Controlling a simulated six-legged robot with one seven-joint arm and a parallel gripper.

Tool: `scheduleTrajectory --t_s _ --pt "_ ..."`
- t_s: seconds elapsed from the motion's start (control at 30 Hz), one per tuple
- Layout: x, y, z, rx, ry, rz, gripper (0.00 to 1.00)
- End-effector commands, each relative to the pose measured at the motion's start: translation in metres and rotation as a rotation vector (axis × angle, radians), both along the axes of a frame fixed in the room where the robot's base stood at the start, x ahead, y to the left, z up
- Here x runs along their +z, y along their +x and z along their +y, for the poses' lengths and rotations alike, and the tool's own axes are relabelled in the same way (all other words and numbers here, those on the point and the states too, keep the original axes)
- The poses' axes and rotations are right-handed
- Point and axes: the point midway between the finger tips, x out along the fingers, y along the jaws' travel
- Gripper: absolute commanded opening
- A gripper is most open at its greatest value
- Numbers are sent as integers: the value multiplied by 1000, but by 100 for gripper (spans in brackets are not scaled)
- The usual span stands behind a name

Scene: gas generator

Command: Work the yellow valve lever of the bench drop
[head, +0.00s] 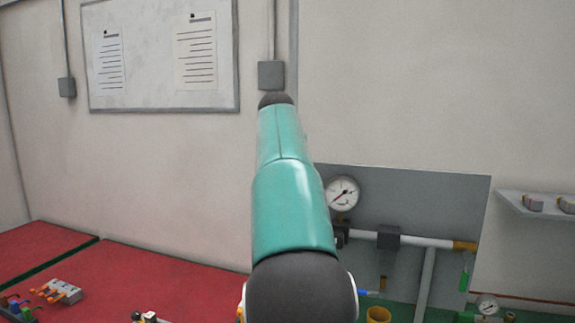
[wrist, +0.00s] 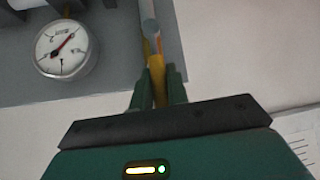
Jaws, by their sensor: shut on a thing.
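In the head view my teal arm hides the gripper, and I cannot make out the lever there.
A pressure gauge (head: 342,194) is on the grey wall panel (head: 440,190); a gauge (wrist: 66,50) also shows in the wrist view. A white pipe (head: 425,285) with fittings crosses the panel. A red bench top (head: 150,285) with small parts lies left; a shelf (head: 535,204) is right.

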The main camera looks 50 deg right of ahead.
Motion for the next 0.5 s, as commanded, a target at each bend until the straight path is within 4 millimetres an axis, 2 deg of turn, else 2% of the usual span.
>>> scheduleTrajectory --t_s 0.1,0.13,0.23,0.5 --pt "-1 1 1 3 3 3 0" --pt "-1 1 1 3 3 3 20" --pt "-1 1 1 3 2 2 38" --pt "-1 0 1 2 2 1 38"
